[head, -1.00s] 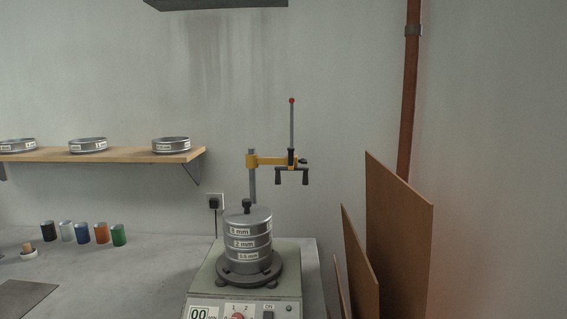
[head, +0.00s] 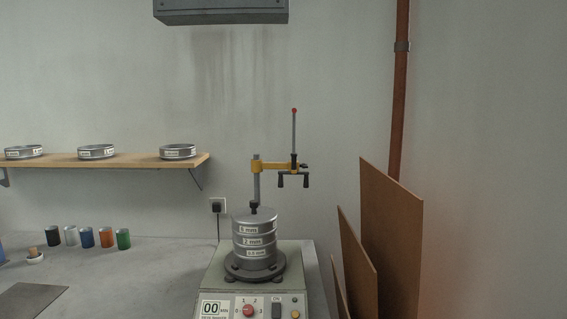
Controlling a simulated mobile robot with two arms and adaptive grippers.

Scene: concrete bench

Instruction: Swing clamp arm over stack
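The sieve stack (head: 254,246) stands upright on the round plate of the shaker (head: 218,278), with a lid and dark knob on top. Its labels include 2 mm. The yellow clamp arm (head: 272,167) is on a grey post (head: 257,186) behind the stack. It points right, so its dark clamp head (head: 293,180) and upright rod with a red ball (head: 294,111) are to the right of the stack and above it, not over its middle. Neither of my grippers is in view.
A wooden shelf (head: 120,164) holds several sieves at the left. Several coloured jars (head: 87,237) stand on the concrete bench (head: 140,275). Brown boards (head: 391,245) lean against the wall at right, close to the shaker. A grey box (head: 220,12) hangs above.

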